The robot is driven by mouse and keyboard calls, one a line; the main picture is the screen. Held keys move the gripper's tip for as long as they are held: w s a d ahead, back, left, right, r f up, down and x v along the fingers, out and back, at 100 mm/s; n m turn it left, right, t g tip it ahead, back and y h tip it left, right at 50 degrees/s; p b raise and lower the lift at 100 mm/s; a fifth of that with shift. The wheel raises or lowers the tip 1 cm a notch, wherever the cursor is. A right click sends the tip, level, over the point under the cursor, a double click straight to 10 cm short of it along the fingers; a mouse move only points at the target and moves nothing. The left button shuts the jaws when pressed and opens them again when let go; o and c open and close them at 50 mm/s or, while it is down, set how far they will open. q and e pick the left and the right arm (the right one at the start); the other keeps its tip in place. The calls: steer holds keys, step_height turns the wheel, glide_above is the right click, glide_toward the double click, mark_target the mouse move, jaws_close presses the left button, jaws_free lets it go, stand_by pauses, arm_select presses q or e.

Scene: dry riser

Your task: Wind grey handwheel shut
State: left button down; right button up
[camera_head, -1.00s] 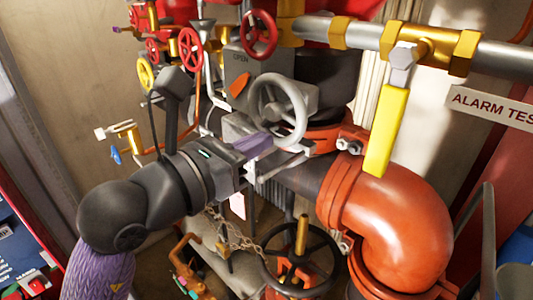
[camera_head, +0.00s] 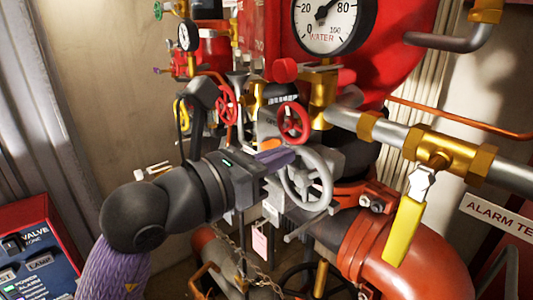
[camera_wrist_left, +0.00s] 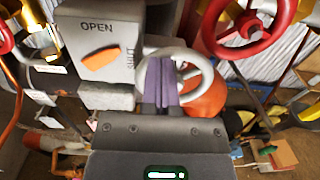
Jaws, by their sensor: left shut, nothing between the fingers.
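The grey handwheel (camera_head: 328,182) stands at the middle of the head view, on a grey gearbox. It also shows in the left wrist view (camera_wrist_left: 207,75), straight ahead of the fingers. My left gripper (camera_head: 284,158) comes in from the left with its purple fingers closed together and nothing between them. Its fingertips (camera_wrist_left: 163,64) overlap the wheel's opening in the wrist view; whether they touch rim or spoke I cannot tell. An orange pointer (camera_wrist_left: 101,58) sits beside the word OPEN on the grey box (camera_wrist_left: 75,40). My right gripper is not in view.
A red handwheel (camera_head: 294,124) is close above the grey one. A yellow lever (camera_head: 404,230) hangs at the right, over an orange pipe (camera_head: 420,265). A pressure gauge (camera_head: 325,22) is above.

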mark_target(320, 201)
arm_select(q)
steer(key=shift+s+d+r, duration=0.25)
steer(key=shift+s+d, duration=0.45)
steer(key=shift+s, duration=0.25)
steer(key=shift+s+d+f, duration=0.3)
steer(key=shift+s+d, duration=0.1)
steer(key=shift+s, duration=0.2)
steer(key=shift+s+d+f+b, duration=0.4)
steer(key=shift+s+f+b, duration=0.05)
steer(key=shift+f+b, duration=0.15)
steer(key=shift+s+d+f+b, duration=0.15)
steer(key=shift+s+f+b, duration=0.1)
steer(key=shift+f+b, duration=1.35)
steer(key=shift+f, duration=0.1)
steer(key=v, duration=0.3)
steer(key=shift+s+a, duration=0.1)
steer(key=shift+a, duration=0.15)
